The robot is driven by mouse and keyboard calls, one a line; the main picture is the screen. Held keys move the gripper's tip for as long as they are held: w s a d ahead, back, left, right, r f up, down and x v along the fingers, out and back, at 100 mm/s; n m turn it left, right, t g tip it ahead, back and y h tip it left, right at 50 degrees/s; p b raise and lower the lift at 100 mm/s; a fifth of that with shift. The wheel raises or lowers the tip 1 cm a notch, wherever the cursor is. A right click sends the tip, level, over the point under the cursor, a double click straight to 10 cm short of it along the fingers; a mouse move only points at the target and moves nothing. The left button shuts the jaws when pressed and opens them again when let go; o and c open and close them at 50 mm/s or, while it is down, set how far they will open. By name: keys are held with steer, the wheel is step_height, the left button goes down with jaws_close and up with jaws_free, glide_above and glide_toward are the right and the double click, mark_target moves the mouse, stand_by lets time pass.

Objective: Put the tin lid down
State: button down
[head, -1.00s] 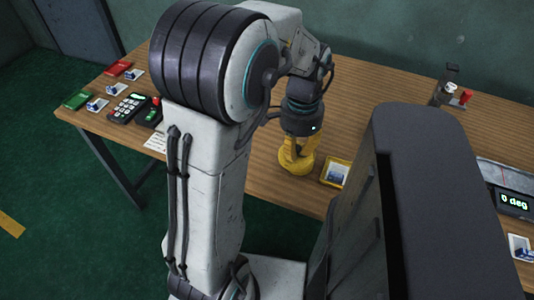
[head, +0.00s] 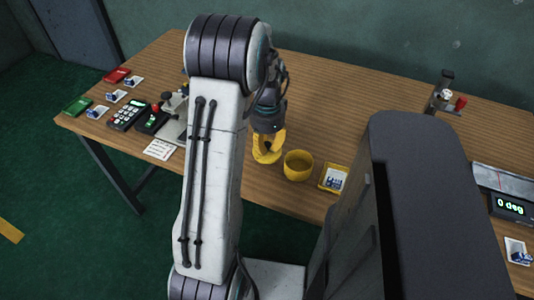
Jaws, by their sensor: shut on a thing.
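The yellow round tin (head: 298,166) stands open near the front edge of the wooden table; I see into it. My gripper (head: 267,152), with yellow fingers, is just left of the tin and apart from it. It is shut on the tin lid, which is hard to tell from the yellow fingers at this size. My gripper points down, over bare wood. My arm hides part of the table to the left.
A keypad device (head: 128,111), red box (head: 116,75) and green box (head: 77,105) lie left. A display reading 0 deg (head: 510,207) is right. The table's back middle is clear.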

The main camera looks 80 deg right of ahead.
mark_target(267, 156)
steer(key=shift+f+p, duration=0.3)
steer(key=shift+f, duration=1.8)
steer(key=shift+f, duration=0.15)
steer(key=c, duration=1.2)
jaws_free()
step_height(267, 156, up, 12)
steer(key=shift+w+d+r, duration=0.1)
steer(key=shift+d+r, duration=0.05)
steer(key=shift+r, duration=0.05)
